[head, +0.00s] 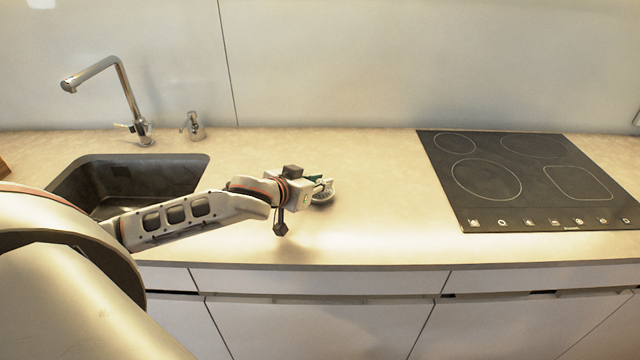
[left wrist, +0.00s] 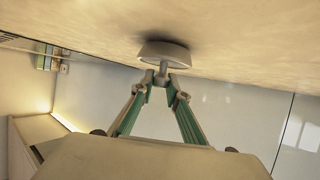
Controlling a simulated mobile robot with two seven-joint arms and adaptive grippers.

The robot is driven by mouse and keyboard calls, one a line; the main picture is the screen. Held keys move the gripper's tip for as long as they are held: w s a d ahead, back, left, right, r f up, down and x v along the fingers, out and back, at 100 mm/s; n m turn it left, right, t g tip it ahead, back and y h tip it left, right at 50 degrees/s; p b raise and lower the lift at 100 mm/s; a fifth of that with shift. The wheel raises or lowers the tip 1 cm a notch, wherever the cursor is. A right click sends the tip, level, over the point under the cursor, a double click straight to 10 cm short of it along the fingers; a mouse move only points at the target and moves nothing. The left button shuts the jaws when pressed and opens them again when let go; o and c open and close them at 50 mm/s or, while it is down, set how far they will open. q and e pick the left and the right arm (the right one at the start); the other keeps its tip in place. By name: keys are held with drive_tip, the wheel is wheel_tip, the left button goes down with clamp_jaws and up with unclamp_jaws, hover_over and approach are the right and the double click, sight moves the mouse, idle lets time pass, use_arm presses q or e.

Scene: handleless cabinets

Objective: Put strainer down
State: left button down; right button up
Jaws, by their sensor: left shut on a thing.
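The strainer is a small round grey-white piece with a short knob; in the head view (head: 324,193) it is at the tip of my left arm, just over or on the beige countertop (head: 370,205). My left gripper (head: 318,184) is shut on its knob. In the left wrist view, the green-sided fingers of my left gripper (left wrist: 161,80) meet at the knob of the strainer (left wrist: 164,51), and its disc lies close against the counter surface. I cannot tell whether it touches the counter. My right gripper is not in view.
A dark sink (head: 135,175) with a chrome faucet (head: 125,95) is at the left. A black cooktop (head: 520,178) is at the right. The counter between my left gripper and the cooktop is clear.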

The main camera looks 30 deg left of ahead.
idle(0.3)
use_arm(q)
drive_tip(key=c, duration=2.3)
unclamp_jaws()
drive_tip(key=shift+f, duration=0.15)
drive_tip(key=o, duration=0.3)
drive_tip(key=shift+o, duration=0.2)
